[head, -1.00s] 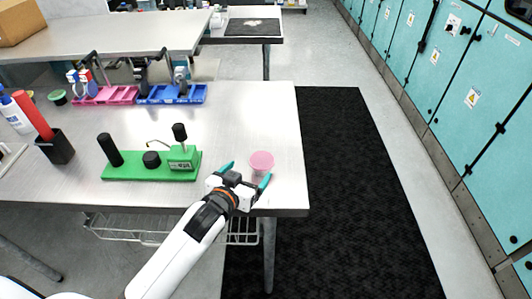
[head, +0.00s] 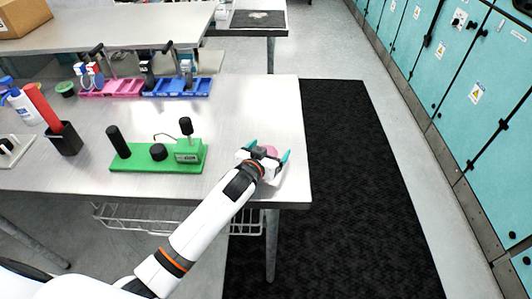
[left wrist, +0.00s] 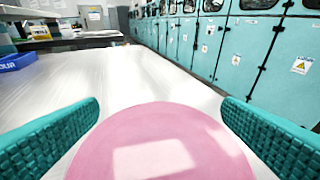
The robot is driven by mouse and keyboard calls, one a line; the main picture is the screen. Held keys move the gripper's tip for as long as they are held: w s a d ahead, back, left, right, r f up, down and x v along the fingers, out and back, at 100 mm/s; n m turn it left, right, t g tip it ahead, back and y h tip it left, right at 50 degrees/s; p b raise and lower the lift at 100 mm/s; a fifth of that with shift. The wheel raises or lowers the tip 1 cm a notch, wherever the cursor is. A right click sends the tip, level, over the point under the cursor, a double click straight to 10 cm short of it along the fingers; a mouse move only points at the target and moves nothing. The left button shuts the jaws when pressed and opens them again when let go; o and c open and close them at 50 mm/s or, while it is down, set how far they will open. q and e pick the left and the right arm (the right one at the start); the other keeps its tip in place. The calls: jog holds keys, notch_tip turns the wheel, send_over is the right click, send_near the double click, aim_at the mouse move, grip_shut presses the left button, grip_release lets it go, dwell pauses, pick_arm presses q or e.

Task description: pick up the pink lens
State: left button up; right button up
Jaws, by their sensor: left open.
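The pink lens (head: 270,150) is a round, flat disc near the right end of the metal table, mostly hidden behind my left gripper in the head view. In the left wrist view the pink lens (left wrist: 163,145) fills the bottom middle, between the two teal fingers. My left gripper (head: 269,152) is open, with one finger on each side of the lens. A gap shows between the lens and the upper part of each finger; contact lower down cannot be told. My right gripper is not in view.
A green base with black knobs (head: 150,166) stands left of my gripper on the table (head: 230,115). Blue (head: 178,92) and pink trays (head: 112,90) lie farther back. The table's right edge is close to my gripper.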

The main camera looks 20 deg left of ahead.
pick_arm(q)
jog(key=shift+c, duration=0.4)
jog(key=c, duration=1)
